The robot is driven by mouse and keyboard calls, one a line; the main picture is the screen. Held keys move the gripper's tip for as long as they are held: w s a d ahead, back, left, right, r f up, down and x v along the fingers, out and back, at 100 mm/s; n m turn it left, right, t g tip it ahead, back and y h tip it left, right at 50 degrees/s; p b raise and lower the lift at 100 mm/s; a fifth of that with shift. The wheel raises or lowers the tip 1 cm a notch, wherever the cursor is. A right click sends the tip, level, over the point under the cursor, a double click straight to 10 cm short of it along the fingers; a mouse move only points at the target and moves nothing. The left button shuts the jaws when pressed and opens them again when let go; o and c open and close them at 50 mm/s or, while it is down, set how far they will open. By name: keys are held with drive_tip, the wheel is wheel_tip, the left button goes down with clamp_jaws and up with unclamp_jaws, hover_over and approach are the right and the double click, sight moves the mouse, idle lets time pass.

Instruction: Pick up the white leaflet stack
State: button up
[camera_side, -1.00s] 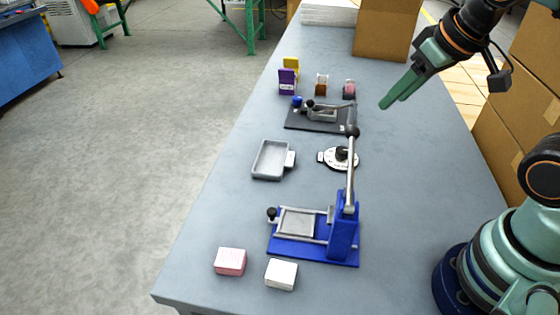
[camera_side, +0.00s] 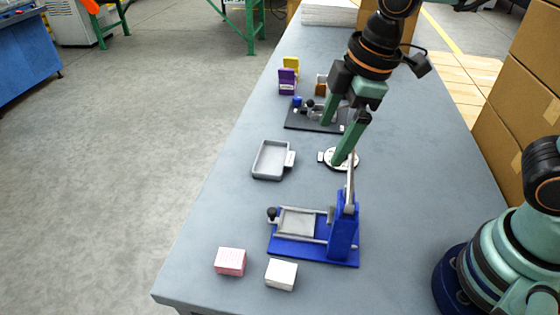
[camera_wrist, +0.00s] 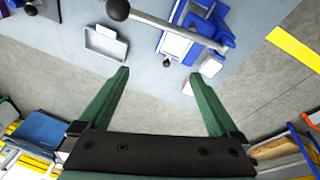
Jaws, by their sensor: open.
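The white leaflet stack (camera_side: 281,274) lies on the near end of the table, in front of the blue press and right of a pink stack (camera_side: 230,262). In the wrist view the white stack (camera_wrist: 211,67) shows at the upper right, beyond the right fingertip. My gripper (camera_side: 333,142) is open and empty, in the air, over the middle of the table in the side view. It is well apart from the stack. In the wrist view the two green fingers (camera_wrist: 160,74) are spread with nothing between them.
The blue press (camera_side: 343,240) with its raised lever stands between my gripper and the stack. A grey tray (camera_side: 272,160), a round dial (camera_side: 350,165) and a black fixture (camera_side: 298,120) are farther back. Purple and yellow packs (camera_side: 287,82) stand behind.

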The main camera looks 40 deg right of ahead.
drive_tip(key=s+a+f+n+g, duration=0.2)
drive_tip(key=a+f+n, duration=0.1)
drive_tip(key=a+n, duration=0.35)
drive_tip(key=n+h, duration=0.1)
drive_tip(key=n, duration=0.6)
hover_over(281, 271)
drive_tip(key=shift+g, duration=0.4)
drive_tip(key=f, duration=1.2)
drive_tip(key=shift+s+a, duration=0.3)
drive_tip(key=shift+w+d+f, duration=0.15)
drive_tip(key=shift+d+f, duration=0.05)
drive_tip(key=shift+f, duration=1.1)
drive_tip(key=shift+w+d+f, duration=0.15)
drive_tip(key=shift+f, duration=1.1)
drive_tip(key=c, duration=1.4)
